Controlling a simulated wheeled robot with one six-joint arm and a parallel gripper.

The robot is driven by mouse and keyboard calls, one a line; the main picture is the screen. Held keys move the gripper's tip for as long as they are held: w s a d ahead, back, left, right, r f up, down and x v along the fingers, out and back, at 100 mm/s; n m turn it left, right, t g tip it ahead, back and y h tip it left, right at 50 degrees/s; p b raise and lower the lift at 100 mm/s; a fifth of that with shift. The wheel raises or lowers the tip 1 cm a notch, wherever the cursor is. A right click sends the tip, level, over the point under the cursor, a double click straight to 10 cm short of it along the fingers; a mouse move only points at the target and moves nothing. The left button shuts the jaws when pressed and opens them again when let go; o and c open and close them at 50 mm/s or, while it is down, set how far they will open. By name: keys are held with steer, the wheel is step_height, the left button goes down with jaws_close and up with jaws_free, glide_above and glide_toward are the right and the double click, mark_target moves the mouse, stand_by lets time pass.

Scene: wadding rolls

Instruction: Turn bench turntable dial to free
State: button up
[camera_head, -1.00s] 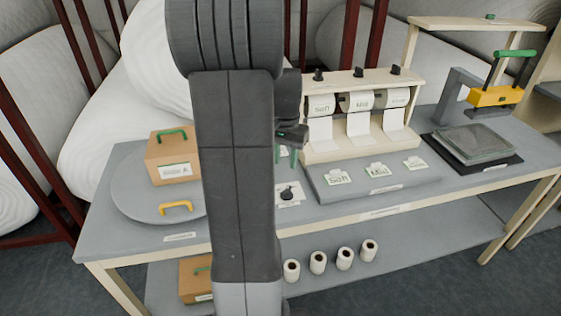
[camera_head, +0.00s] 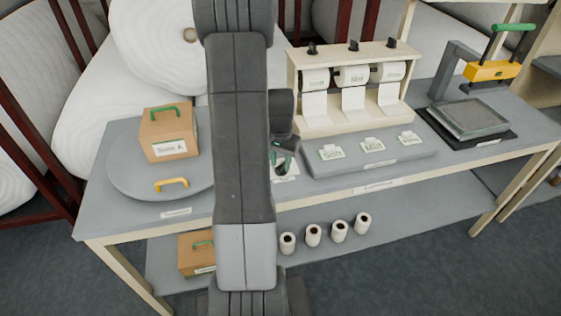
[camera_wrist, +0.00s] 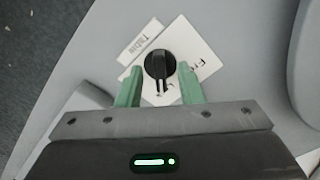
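The turntable dial (camera_wrist: 158,62) is a round black knob with a raised grip on a white card (camera_wrist: 203,62). In the wrist view its grip points down the picture, toward my gripper's body. Lettering starting "Fr" shows on the card's right, partly hidden by a finger. My gripper (camera_wrist: 159,72) is open, with one green finger on each side of the dial and a visible gap to it. In the head view my gripper (camera_head: 284,160) is over the card, partly hidden by my arm.
A grey block (camera_head: 410,160) with labelled tags sits right of the dial, with a roll dispenser (camera_head: 318,125) behind it. A press (camera_head: 490,70) stands at the far right. Several small rolls (camera_head: 313,235) stand on the lower shelf. A tag (camera_wrist: 140,41) lies beside the dial.

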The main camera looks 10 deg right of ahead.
steer(key=shift+f, duration=0.4)
steer(key=shift+c, duration=0.4)
jaws_close()
